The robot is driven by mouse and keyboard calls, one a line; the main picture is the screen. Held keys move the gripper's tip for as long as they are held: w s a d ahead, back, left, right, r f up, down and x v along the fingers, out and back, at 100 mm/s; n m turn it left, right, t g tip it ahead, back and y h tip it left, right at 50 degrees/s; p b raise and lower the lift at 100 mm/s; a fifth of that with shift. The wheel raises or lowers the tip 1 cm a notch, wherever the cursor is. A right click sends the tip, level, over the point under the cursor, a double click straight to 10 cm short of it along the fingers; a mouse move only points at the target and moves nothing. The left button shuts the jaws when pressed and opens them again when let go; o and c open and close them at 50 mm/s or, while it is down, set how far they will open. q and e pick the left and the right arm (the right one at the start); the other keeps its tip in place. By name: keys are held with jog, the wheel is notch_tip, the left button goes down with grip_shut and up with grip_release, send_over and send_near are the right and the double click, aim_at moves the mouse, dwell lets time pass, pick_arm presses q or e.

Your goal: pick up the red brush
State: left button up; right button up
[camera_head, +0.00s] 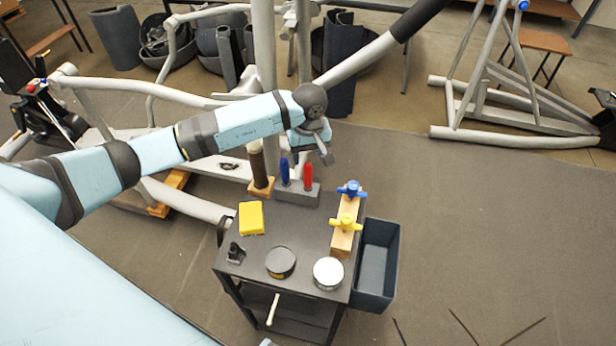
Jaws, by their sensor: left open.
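The red brush (308,176) stands upright in a grey holder block (297,196) at the back of the dark cart. A blue brush (285,171) stands in the same block, just left of it. My left gripper (323,153) is above and slightly right of the red brush's top in the picture. It is open and appears apart from the brush; the exact gap cannot be told from this angle. My right gripper is not in view.
The cart top (305,228) also holds a yellow block (251,218), two round tins, a brown cylinder (257,165) on a wooden base, and a wooden block with blue and yellow clamps (346,222). A dark bin (375,262) hangs on the right. Grey exercise-machine frames stand behind.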

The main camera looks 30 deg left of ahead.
aim_at(308, 164)
pick_arm(q)
jog(key=f, duration=0.1)
jog(key=f+p, duration=0.1)
jog(key=f, duration=0.1)
jog(key=f+p, duration=0.1)
jog(key=f, duration=0.1)
jog(key=shift+s+f, duration=0.25)
jog(key=shift+f, duration=0.25)
jog(key=c, duration=1)
